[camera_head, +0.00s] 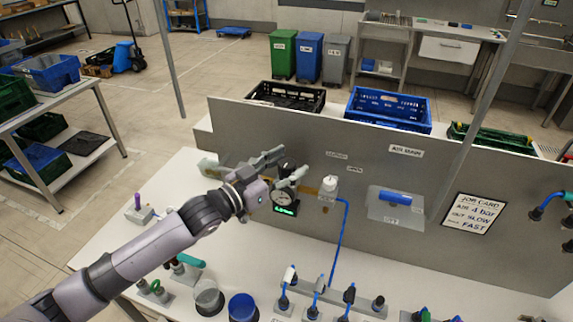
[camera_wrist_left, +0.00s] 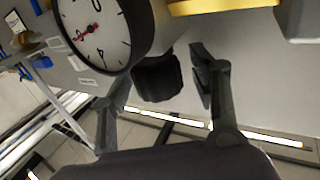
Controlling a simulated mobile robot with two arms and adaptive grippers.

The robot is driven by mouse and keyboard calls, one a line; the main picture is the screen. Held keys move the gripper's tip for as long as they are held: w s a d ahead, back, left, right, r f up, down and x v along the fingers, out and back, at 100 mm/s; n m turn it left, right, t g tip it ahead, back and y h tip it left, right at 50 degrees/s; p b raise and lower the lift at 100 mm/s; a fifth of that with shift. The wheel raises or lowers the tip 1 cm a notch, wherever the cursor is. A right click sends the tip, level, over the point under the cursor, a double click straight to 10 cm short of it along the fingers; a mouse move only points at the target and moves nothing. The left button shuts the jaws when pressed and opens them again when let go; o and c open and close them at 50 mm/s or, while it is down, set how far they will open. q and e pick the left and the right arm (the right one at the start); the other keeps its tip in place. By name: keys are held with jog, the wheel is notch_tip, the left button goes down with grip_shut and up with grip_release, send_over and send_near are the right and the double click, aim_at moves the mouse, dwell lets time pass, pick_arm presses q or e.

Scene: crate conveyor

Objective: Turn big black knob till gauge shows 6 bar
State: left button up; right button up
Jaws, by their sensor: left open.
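The big black knob (camera_head: 287,163) sits above a round white gauge (camera_head: 283,197) on the grey panel. In the left wrist view the knob (camera_wrist_left: 158,78) is between my open fingers, with visible gaps on both sides. My left gripper (camera_head: 284,168) is open around the knob, and its fingers (camera_wrist_left: 160,82) do not visibly press on it. The gauge face (camera_wrist_left: 93,28) is partly cut off at the top left of that view. Its red needle points to the lower left; I cannot read the value surely. A small green display (camera_head: 287,209) under the gauge is too small to read.
A white-capped fitting (camera_head: 328,186) with a blue hose (camera_head: 341,230) stands right of the gauge. Several valves and a blue cup (camera_head: 242,307) stand on the bench (camera_head: 125,250) below.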

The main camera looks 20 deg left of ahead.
pick_arm(q)
jog(key=shift+s+a+f, duration=0.1)
jog(key=shift+s+a, duration=0.15)
jog(key=shift+s, duration=0.2)
jog(key=v, duration=1.1)
dwell(0.5)
